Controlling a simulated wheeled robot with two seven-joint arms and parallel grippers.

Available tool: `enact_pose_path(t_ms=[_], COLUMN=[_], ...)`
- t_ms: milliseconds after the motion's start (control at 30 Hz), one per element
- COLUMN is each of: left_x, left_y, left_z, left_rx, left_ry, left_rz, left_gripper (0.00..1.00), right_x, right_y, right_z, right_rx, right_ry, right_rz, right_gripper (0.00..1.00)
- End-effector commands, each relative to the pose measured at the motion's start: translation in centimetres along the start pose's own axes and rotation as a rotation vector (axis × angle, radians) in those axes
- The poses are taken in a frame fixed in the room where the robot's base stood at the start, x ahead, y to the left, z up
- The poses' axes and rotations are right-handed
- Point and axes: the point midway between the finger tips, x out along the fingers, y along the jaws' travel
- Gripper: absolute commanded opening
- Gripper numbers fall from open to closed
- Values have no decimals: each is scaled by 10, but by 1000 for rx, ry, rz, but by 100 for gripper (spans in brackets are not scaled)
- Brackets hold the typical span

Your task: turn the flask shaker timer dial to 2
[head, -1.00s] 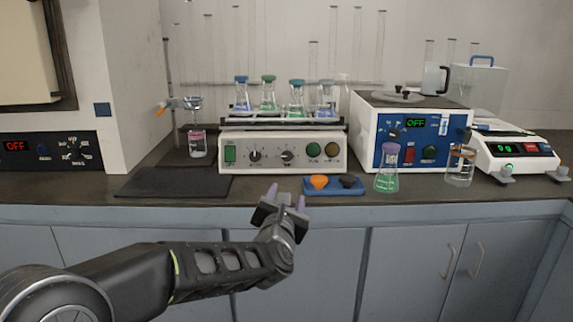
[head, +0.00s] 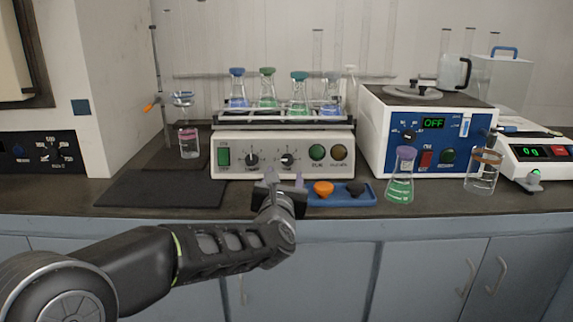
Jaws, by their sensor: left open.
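The flask shaker (head: 228,174) is a white box on the bench, with several stoppered flasks in the rack on top. Its front has a green switch, a left dial (head: 252,160), a right dial (head: 288,160), and a green and a brown button. The dial labels are too small to read, so I cannot tell which is the timer or its setting. My left gripper (head: 285,181) is open and empty, fingers pointing at the shaker's front, just below the right dial and apart from it. My right gripper is not in view.
A blue tray (head: 366,199) with an orange and a dark piece lies right of my gripper. A green flask (head: 400,185) and a beaker (head: 482,172) stand before the blue-fronted bath (head: 385,150). A dark mat (head: 150,190) lies left, with a pink-labelled beaker (head: 189,143) behind it.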

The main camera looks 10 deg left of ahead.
Motion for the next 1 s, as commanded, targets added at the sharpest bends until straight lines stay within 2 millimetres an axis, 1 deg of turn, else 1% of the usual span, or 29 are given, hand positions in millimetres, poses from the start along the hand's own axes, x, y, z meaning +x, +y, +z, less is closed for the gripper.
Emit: enact_pose_path(t_ms=[167, 400, 500, 633, 867, 1000], left_x=[20, 57, 68, 74, 74, 74], left_y=[0, 0, 0, 0, 0, 0], left_z=[-1, 0, 0, 0, 0, 0], left_rx=[2, 2, 2, 1, 0, 1], left_ry=[1, -1, -1, 0, 0, 0], left_rz=[1, 0, 0, -2, -2, -2], left_gripper=[52, 52, 52, 52, 52, 42], right_x=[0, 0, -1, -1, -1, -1], right_y=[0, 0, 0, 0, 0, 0], right_z=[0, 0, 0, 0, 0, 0], right_rx=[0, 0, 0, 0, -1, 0], right_ry=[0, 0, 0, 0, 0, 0], right_rz=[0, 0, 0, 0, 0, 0], right_gripper=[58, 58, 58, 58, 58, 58])
